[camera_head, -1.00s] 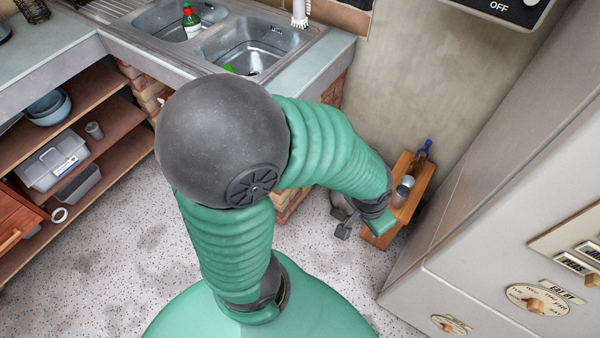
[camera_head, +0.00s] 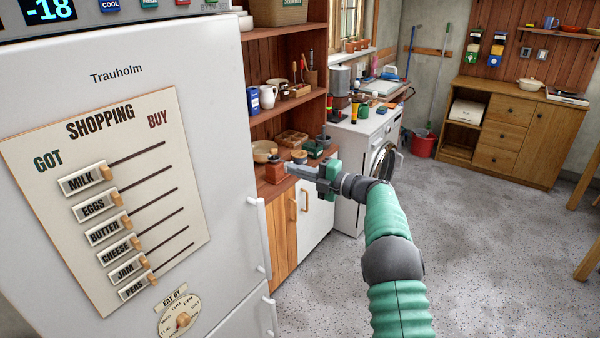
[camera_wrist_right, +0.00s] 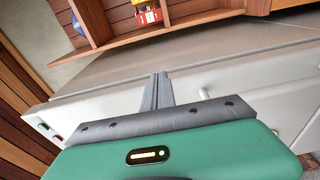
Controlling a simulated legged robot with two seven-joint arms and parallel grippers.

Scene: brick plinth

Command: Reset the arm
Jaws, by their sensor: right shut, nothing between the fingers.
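My right arm (camera_head: 390,225) is green with a dark grey elbow and rises from the bottom right in the head view. Its gripper (camera_head: 290,167) points left, in front of the wooden counter in the picture. The fingers are together and hold nothing. In the right wrist view the shut fingers (camera_wrist_right: 157,90) stand over the green gripper body (camera_wrist_right: 180,155), before a pale cabinet-like surface (camera_wrist_right: 220,80). My left gripper does not show.
A white fridge (camera_head: 110,80) with a shopping board (camera_head: 105,200) fills the left. A brown pot (camera_head: 275,170) appears close to the fingertips; the gap is unclear. A washing machine (camera_head: 352,165) stands behind the arm. Speckled floor (camera_head: 480,220) is free at right.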

